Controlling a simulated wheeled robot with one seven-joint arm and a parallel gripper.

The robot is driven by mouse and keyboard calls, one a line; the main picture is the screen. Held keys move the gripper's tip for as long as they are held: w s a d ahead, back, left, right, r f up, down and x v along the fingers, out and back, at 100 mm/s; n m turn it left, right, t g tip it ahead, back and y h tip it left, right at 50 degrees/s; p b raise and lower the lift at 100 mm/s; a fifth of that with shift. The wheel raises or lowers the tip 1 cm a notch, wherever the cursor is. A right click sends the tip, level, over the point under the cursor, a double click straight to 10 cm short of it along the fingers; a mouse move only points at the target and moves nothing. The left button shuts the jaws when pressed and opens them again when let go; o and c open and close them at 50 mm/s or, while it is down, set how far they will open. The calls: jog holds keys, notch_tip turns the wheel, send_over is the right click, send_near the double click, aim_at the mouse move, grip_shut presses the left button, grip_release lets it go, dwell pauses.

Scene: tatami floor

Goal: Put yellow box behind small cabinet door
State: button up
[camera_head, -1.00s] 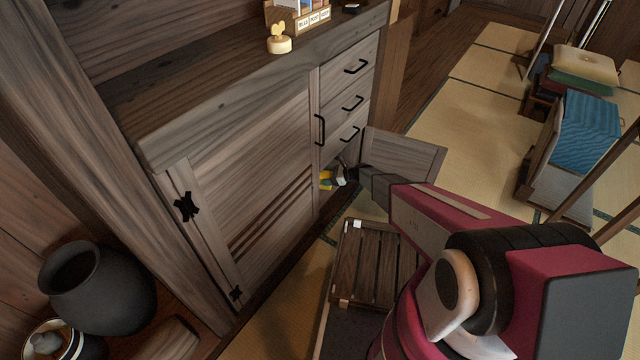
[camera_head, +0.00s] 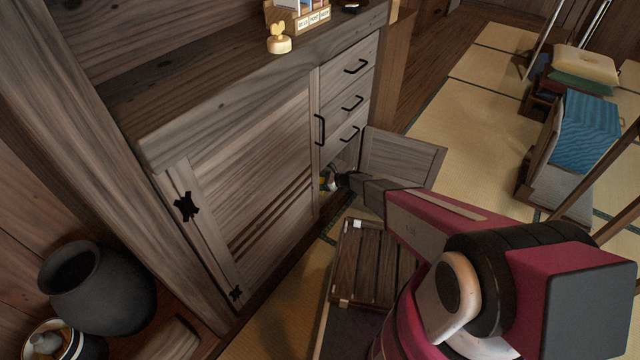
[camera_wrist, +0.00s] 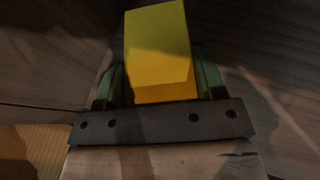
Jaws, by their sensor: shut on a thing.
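The yellow box (camera_wrist: 158,50) is held between the two green fingers of my gripper (camera_wrist: 158,85) in the wrist view. In the head view my gripper (camera_head: 332,182) is at the small opening low on the right of the cabinet, and only a bit of yellow shows there. The small cabinet door (camera_head: 402,160) stands open, swung out to the right of the opening. My arm reaches in past its left side. The inside of the compartment is mostly hidden and dark.
The large cabinet door (camera_head: 260,170) is shut, and drawers (camera_head: 350,103) sit above the opening. A dark slatted wooden piece (camera_head: 365,265) lies on the floor below my arm. A black pot (camera_head: 95,290) stands at lower left. Tatami (camera_head: 480,120) is clear beyond the door.

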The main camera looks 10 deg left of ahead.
jog(key=shift+f, duration=0.2)
jog(key=o, duration=1)
jog(key=shift+r, duration=0.15)
